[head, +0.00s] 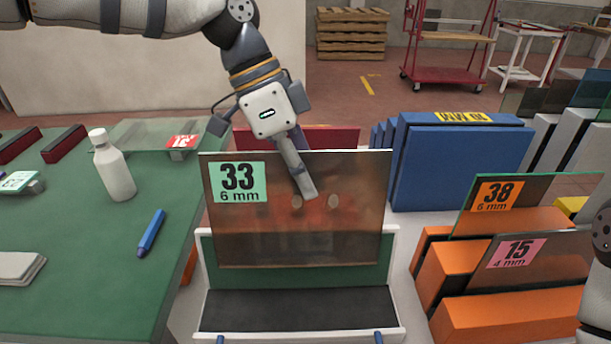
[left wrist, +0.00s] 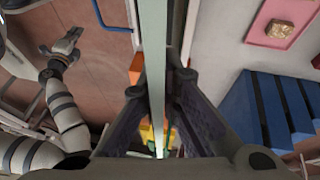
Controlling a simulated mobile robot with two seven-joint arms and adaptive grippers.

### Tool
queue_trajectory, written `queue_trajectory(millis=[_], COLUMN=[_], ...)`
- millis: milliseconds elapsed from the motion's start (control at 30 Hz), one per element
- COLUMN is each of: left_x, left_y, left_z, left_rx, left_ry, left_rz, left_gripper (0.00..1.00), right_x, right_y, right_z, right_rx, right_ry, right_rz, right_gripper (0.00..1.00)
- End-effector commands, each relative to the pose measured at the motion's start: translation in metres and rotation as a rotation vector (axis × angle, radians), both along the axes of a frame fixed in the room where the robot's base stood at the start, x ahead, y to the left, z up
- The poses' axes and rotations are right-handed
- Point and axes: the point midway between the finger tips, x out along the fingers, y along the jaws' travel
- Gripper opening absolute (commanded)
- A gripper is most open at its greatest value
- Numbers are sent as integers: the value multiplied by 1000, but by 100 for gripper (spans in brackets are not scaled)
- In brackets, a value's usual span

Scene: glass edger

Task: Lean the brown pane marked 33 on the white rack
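The brown pane marked 33 (head: 300,235) has a green label reading 33, 6 mm at its upper left. It stands nearly upright in front of the green back of the white rack (head: 210,328). Its lower edge shows above the rack's black ledge; whether it touches the back I cannot tell. My left gripper (head: 306,178) is shut on the pane's top edge. In the left wrist view the pane's edge (left wrist: 155,60) runs between the two fingers. My right gripper (left wrist: 66,46) shows small in the left wrist view, away from the pane; its opening is unclear.
A green table (head: 90,240) at left holds a white bottle (head: 113,165), a blue marker (head: 151,233) and another pane (head: 150,134). Orange racks at right hold panes marked 38 (head: 497,194) and 15 (head: 515,253). Blue blocks (head: 460,160) stand behind.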

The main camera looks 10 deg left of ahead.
Motion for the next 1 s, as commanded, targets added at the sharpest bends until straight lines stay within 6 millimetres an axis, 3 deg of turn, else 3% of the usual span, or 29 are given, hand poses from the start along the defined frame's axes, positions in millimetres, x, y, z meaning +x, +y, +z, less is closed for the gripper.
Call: queue_trajectory(millis=[233, 700, 1000], left_x=[1, 1, 1], left_y=[1, 1, 1], left_z=[-5, -59, -78], left_rx=[-14, -13, -13], left_ry=[23, 25, 21], left_rz=[-9, -8, -9], left_gripper=[0, 0, 0], right_x=[-1, -6, -7], right_y=[0, 0, 0], right_z=[-1, -5, -7], right_rx=[0, 0, 0], right_ry=[5, 21, 28], right_rz=[0, 0, 0], right_gripper=[0, 0, 0])
